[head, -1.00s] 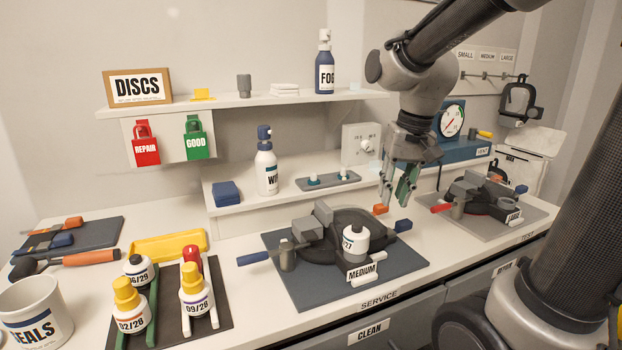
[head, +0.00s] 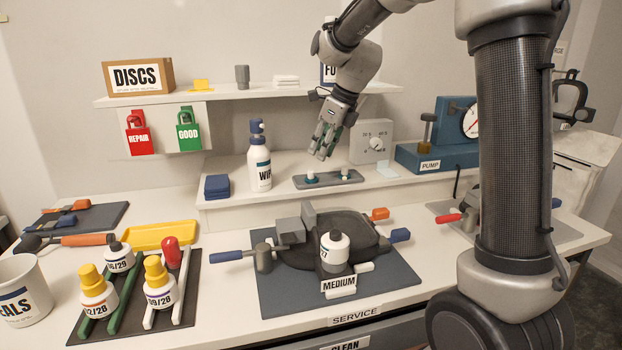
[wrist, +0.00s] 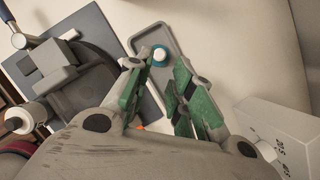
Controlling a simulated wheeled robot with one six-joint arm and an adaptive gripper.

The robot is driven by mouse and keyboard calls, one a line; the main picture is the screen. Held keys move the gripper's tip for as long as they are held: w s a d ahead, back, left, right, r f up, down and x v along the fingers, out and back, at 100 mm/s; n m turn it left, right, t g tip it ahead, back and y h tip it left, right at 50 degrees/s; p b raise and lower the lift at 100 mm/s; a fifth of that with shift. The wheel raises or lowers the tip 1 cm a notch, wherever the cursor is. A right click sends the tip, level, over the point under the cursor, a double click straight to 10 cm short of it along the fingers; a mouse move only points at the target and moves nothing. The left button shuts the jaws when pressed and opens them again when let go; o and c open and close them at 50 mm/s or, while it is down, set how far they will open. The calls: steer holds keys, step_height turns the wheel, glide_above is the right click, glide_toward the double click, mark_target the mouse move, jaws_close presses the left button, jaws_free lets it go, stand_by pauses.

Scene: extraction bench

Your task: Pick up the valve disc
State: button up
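One disc (wrist: 160,55), white-topped with a teal ring, shows just beyond the fingertips on the tray (wrist: 152,37).
A white spray bottle (head: 260,165) and blue block (head: 217,186) stand left of the tray. A grey dial box (head: 371,141) and blue pump (head: 438,156) stand right. A shelf (head: 230,99) is behind; a clamp fixture (head: 335,240) sits on the bench in front.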

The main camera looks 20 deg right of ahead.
mark_target(313, 171)
steer(key=x, duration=0.7)
steer(key=shift+w+a+f, duration=0.1)
steer(key=shift+f, duration=0.05)
steer(key=c, duration=0.4)
